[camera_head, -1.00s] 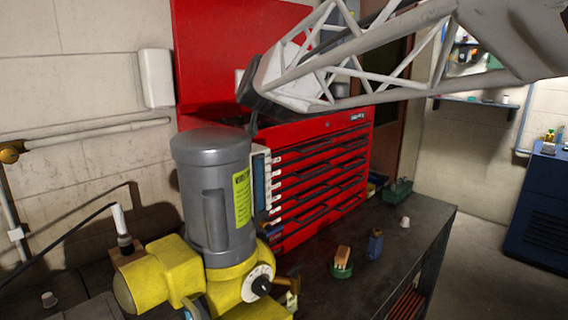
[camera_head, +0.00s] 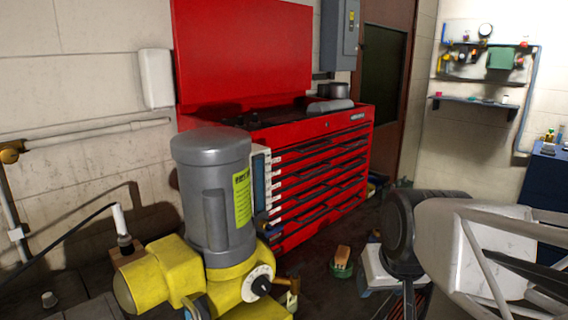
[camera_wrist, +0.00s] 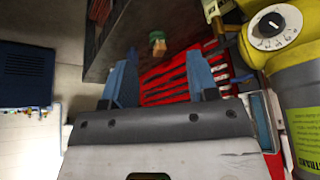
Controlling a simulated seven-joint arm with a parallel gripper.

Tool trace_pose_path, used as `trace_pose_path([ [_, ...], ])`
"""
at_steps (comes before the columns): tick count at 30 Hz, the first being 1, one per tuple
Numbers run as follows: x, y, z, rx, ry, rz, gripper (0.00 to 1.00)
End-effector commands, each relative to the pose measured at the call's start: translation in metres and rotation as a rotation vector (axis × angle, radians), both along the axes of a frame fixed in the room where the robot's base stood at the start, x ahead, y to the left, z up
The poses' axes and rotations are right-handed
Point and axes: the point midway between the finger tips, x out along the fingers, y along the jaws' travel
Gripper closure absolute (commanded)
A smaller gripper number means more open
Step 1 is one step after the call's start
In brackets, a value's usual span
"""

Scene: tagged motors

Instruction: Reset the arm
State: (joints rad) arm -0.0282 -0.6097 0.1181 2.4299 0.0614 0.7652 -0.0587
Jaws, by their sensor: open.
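My gripper (camera_wrist: 161,62) is open in the wrist view, with its two blue fingers apart and nothing held between them. The motor also shows at the right edge of the wrist view (camera_wrist: 300,90), apart from the fingers.
A red tool chest (camera_head: 320,160) with an open lid stands behind the motor. A blue cabinet (camera_head: 548,175) is at the far right. A grey electrical box (camera_head: 340,35) hangs on the wall.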

Motion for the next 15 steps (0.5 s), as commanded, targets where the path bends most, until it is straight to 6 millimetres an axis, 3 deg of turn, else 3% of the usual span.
trace_pose_path([
  [3,-0.037,-0.012,-0.024,-0.021,0.107,-0.039,0.46],
  [6,-0.057,-0.018,-0.036,-0.034,0.167,-0.062,0.46],
  [15,-0.070,-0.022,-0.044,-0.042,0.210,-0.078,0.46],
])
